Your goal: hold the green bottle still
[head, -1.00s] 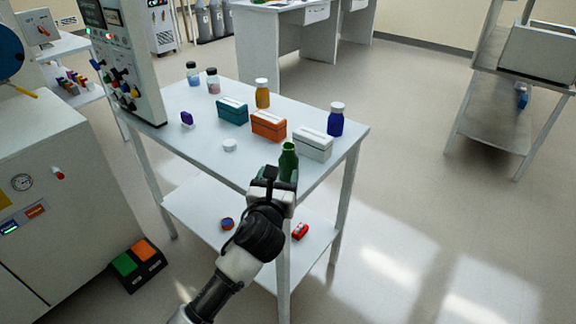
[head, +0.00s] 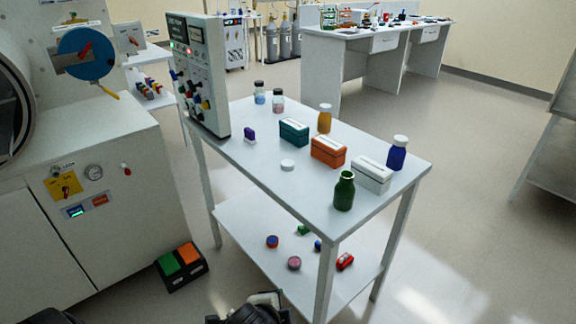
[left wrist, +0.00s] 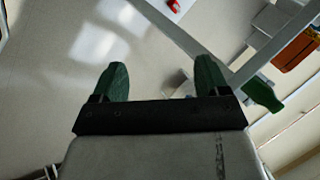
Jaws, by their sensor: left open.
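The green bottle (head: 344,190) stands upright and uncapped near the front right corner of the white table (head: 262,165). In the left wrist view the green bottle (left wrist: 262,93) shows at the right, outside my jaws. My left gripper (left wrist: 160,80) is open, with empty space between its two green-padded fingers. In the head view a dark part of my arm shows at the bottom edge, below the table top and apart from the bottle; the fingertips there are not clear. My right gripper is not in view.
A white box (head: 371,175), an orange box (head: 328,151) and a blue bottle (head: 397,153) stand close behind the green bottle. A white round cap (head: 287,165) lies to its left. The lower shelf (head: 262,222) holds several small items. The table's front edge lies between arm and bottle.

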